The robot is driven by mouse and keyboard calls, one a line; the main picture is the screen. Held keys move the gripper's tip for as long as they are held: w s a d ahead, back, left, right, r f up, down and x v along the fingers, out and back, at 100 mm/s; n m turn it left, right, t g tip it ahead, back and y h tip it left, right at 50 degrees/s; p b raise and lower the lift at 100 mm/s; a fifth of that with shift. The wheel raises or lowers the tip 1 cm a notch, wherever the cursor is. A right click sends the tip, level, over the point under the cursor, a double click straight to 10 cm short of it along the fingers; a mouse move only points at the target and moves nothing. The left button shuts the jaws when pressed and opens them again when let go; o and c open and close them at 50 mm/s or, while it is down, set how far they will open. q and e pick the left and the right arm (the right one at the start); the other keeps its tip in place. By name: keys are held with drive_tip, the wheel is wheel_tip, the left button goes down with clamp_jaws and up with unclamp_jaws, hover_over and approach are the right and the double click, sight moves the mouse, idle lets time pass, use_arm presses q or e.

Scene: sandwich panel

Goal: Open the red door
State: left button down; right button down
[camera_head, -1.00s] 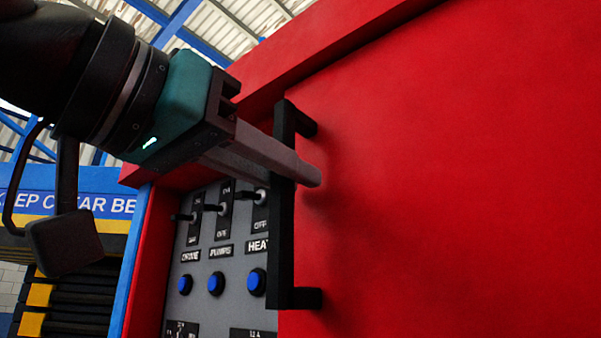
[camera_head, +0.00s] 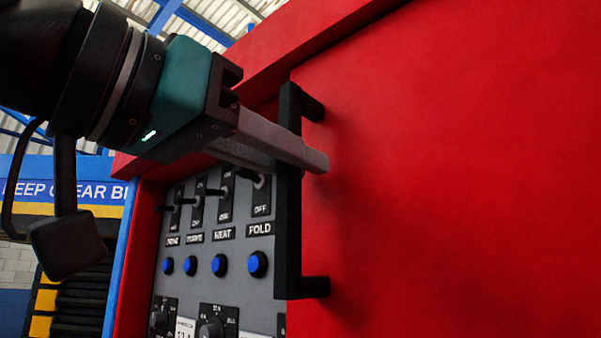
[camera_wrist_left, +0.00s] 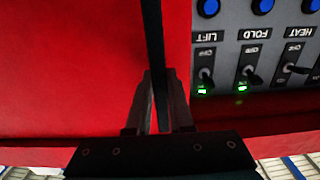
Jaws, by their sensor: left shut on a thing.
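The red door (camera_head: 450,190) fills the right side of the head view and stands partly open, with a control panel showing past its left edge. Its black upright handle (camera_head: 287,215) is fixed near that edge. My left gripper (camera_head: 308,155) comes in from the left and is shut on the handle's upper part. In the left wrist view the fingers (camera_wrist_left: 160,105) sit on both sides of the handle bar (camera_wrist_left: 153,45), with the red door (camera_wrist_left: 70,70) to the left. My right gripper is not in view.
The grey control panel (camera_head: 205,250) inside the red frame carries several switches and blue buttons (camera_head: 219,265). The door's hinge side is out of view.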

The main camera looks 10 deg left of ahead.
use_arm(q)
drive_tip(key=shift+r, duration=0.15)
drive_tip(key=c, duration=0.8)
unclamp_jaws()
drive_tip(key=v, duration=1.5)
drive_tip(key=shift+a, duration=0.2)
